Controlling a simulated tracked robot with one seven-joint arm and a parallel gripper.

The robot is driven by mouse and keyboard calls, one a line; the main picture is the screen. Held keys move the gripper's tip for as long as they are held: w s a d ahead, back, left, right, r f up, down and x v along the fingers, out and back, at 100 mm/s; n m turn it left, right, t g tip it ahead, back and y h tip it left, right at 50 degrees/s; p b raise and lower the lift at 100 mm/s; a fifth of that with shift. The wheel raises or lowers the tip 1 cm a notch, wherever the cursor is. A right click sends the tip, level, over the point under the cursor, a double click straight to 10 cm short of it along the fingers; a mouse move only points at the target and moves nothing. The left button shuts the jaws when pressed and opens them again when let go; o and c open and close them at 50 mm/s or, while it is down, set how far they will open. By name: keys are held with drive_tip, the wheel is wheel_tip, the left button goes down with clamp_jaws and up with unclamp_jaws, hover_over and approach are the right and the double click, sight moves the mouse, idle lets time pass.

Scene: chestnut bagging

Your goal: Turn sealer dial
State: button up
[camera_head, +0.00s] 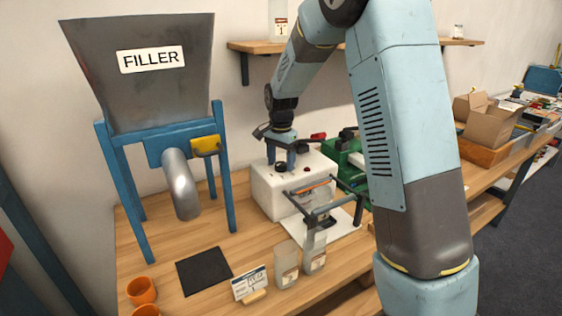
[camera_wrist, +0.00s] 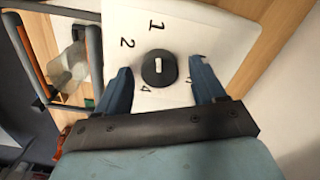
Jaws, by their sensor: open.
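The sealer (camera_head: 292,187) is a white box on the wooden bench in the head view, with dark sealing bars (camera_head: 325,200) at its front. Its dial (camera_wrist: 159,68) is a round black knob with a white pointer mark in the wrist view. The printed numbers 1, 2 and 4 show around it; another mark by the right finger is partly hidden. My gripper (camera_wrist: 160,85) is open, with one blue finger on each side of the dial and a gap visible at both sides. In the head view my gripper (camera_head: 283,158) is above the sealer's top, pointing down.
The filler hopper (camera_head: 150,75) on its blue stand is at the left. Clear bags (camera_head: 287,262), a small label card (camera_head: 250,284), a black mat (camera_head: 204,270) and orange cups (camera_head: 141,290) are along the bench front. A wall shelf (camera_head: 258,47) is behind my arm.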

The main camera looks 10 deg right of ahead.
drive_tip(key=shift+f, duration=0.15)
drive_tip(key=c, duration=1.1)
